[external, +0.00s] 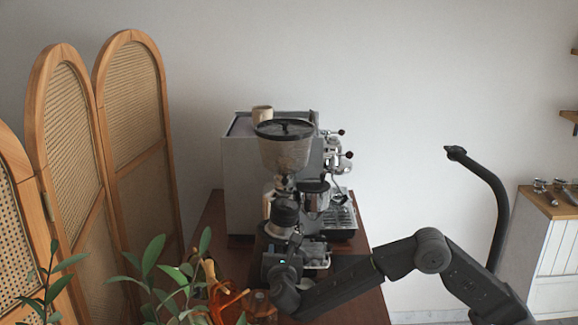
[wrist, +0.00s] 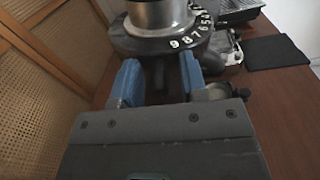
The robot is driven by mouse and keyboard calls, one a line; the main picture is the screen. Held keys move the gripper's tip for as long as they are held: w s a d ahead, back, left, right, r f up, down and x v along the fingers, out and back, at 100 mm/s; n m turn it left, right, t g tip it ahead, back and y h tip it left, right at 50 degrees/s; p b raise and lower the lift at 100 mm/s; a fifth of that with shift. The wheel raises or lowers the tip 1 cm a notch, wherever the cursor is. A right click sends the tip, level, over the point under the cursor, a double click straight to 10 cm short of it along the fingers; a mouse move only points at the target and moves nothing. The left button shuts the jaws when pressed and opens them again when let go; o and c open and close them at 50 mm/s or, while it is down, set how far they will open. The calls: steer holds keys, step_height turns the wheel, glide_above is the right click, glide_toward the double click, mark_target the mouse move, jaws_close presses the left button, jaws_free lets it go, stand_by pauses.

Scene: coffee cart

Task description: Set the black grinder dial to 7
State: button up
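The coffee grinder (external: 284,155) stands on the wooden cart, with a clear hopper on top. Its black dial (wrist: 155,42) is a round collar with white numbers. 9, 8, 7, 6 and 5 read from left to right on its right side. A short black lever (wrist: 158,76) sticks out from below the dial towards me. My gripper (wrist: 160,72) is open, with a blue-tipped finger on each side of the lever and gaps between. In the external view my gripper (external: 283,245) is low in front of the grinder. I cannot tell the dial's index mark.
An espresso machine (external: 240,180) stands behind the grinder, with a cup (external: 262,113) on top. A folding screen (external: 130,110) is at left, and a plant (external: 170,275) and orange object (external: 225,295) are near my arm. A black mat (wrist: 278,52) lies at right.

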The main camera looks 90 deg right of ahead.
steer(key=shift+c, duration=0.3)
jaws_close()
steer(key=shift+s, duration=0.1)
steer(key=s+d+n+t+y, duration=0.1)
steer(key=s+n+t+y, duration=0.1)
steer(key=n+t, duration=0.2)
steer(key=s+d+f+n+t+y, duration=0.1)
steer(key=s+n+t+y, duration=0.1)
steer(key=n+t, duration=0.3)
steer(key=shift+s+d+t, duration=0.3)
steer(key=shift+s+t, duration=0.45)
steer(key=shift+t, duration=1.05)
steer(key=shift+f, duration=0.1)
